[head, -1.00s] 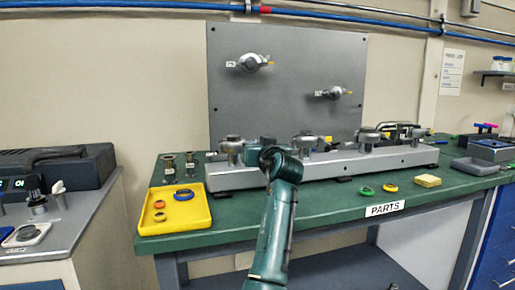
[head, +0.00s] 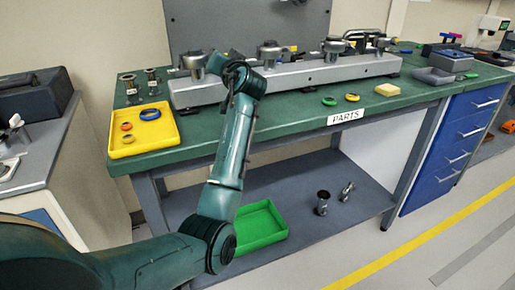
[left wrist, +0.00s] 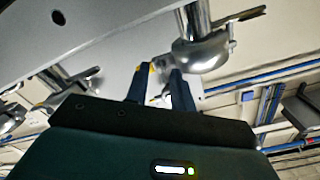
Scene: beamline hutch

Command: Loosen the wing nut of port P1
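A grey rail (head: 305,74) on the green bench carries several metal ports with clamps. The leftmost port (head: 194,64) is beside my left gripper (head: 218,62), which is just to its right; the fingers are hardly visible there. Port labels are unreadable, so I cannot tell which is P1. In the left wrist view my left gripper (left wrist: 159,78) has two dark fingers apart, with a gap between them. A rounded silver clamp (left wrist: 203,50) is close by the right finger. Small yellow and silver parts show in and behind the gap; contact is unclear. My right gripper is not in view.
A yellow tray (head: 118,147) with rings stands at the bench's left. Green (head: 329,101) and yellow rings (head: 352,97) and a yellow block (head: 387,87) lie along the front. A green tray (head: 280,234) and metal fittings (head: 323,200) sit on the lower shelf.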

